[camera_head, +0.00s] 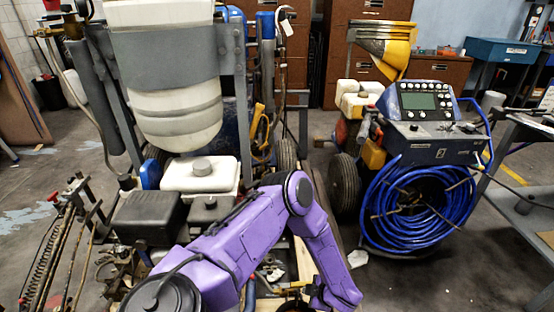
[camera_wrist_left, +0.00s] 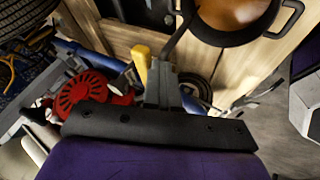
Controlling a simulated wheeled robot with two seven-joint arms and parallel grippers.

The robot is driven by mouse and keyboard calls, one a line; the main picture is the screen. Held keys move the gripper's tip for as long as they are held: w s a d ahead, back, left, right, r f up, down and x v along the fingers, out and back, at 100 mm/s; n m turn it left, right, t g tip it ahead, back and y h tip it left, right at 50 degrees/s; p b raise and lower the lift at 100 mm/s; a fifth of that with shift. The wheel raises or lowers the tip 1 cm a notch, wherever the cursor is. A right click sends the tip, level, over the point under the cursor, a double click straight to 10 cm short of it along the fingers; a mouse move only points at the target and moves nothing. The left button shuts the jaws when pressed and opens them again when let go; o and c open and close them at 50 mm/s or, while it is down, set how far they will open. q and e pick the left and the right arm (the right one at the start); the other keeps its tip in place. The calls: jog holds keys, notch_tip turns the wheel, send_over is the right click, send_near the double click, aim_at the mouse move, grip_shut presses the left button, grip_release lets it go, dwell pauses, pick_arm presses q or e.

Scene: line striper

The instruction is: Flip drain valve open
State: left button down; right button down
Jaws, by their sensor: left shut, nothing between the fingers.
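My left gripper (camera_wrist_left: 162,75) shows in the left wrist view as dark fingers closed together, with nothing between them. A small yellow upright handle (camera_wrist_left: 141,62) stands right beside the fingertips, on their left. It may be the drain valve's lever; whether the fingers touch it I cannot tell. The valve body is hidden behind the fingers. In the head view my purple left arm reaches over the striper to the bottom centre, where the gripper end is low and its fingers cannot be made out. My right gripper is in neither view.
In the wrist view a red engine cover (camera_wrist_left: 82,92) lies left, a round copper-coloured pan (camera_wrist_left: 232,15) at top right, and wood boards (camera_wrist_left: 115,30) behind. The head view shows a white tank (camera_head: 165,85), a blue hose reel (camera_head: 415,205) and clear floor (camera_head: 420,285) at lower right.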

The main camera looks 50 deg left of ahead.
pick_arm(q)
jog(key=shift+w, duration=0.25)
jog(key=s+d+r, duration=0.2)
jog(key=d+r, duration=0.6)
jog(key=d, duration=0.1)
jog(key=shift+d+p, duration=0.15)
jog(key=shift+p, duration=0.3)
